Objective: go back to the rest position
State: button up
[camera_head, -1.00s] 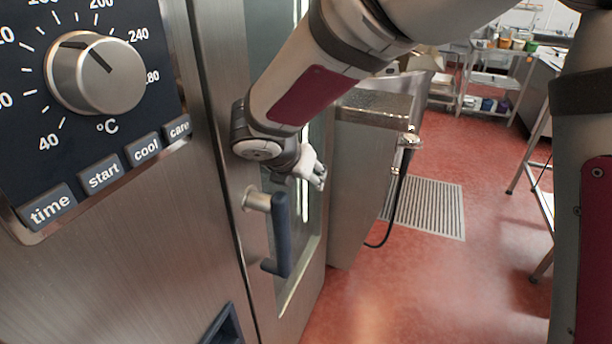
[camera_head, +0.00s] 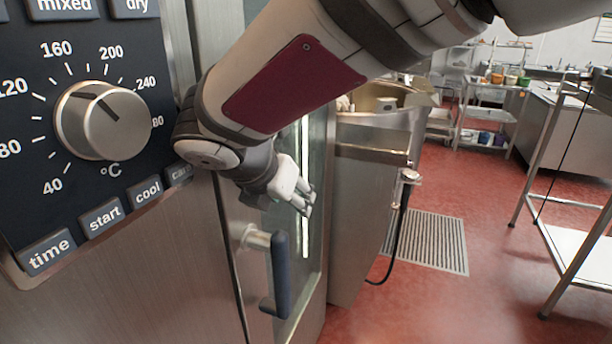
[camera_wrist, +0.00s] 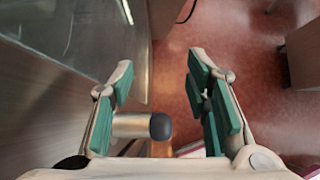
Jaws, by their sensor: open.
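My gripper (camera_head: 304,200) is open and empty in the head view, above and slightly right of the dark oven door handle (camera_head: 281,272). In the wrist view my gripper (camera_wrist: 163,85) shows its two green-padded fingers spread apart, with red floor between and beyond them. The rounded dark end of the door handle (camera_wrist: 160,126) and its metal post lie low between the fingers in that view. I see no contact with the handle. My arm crosses the upper middle of the head view.
The oven control panel with its temperature knob (camera_head: 103,120) stands close on the left. A steel kettle unit (camera_head: 372,150) with a hose is behind the gripper. A steel table (camera_head: 585,250) stands at right. Red floor around the drain grate (camera_head: 428,240) is clear.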

jog(key=s+d+r+m+g+h+p, duration=0.1)
jog(key=s+d+r+m, duration=0.2)
jog(key=s+d+m, duration=0.35)
jog(key=s+d+r+m+g+p, duration=0.1)
jog(key=s+d+r+m+g, duration=0.15)
jog(key=d+m, duration=0.65)
jog(key=s+d+m+y+p, duration=0.1)
jog(key=s+d+m, duration=0.3)
jog(key=s+m, duration=0.4)
jog(key=s+d+f+m+y+p, duration=0.1)
jog(key=s+d+m+y, duration=0.1)
jog(key=s+d+m, duration=0.3)
jog(key=s+m, duration=0.3)
jog(key=s, duration=0.1)
jog(key=shift+y, duration=0.4)
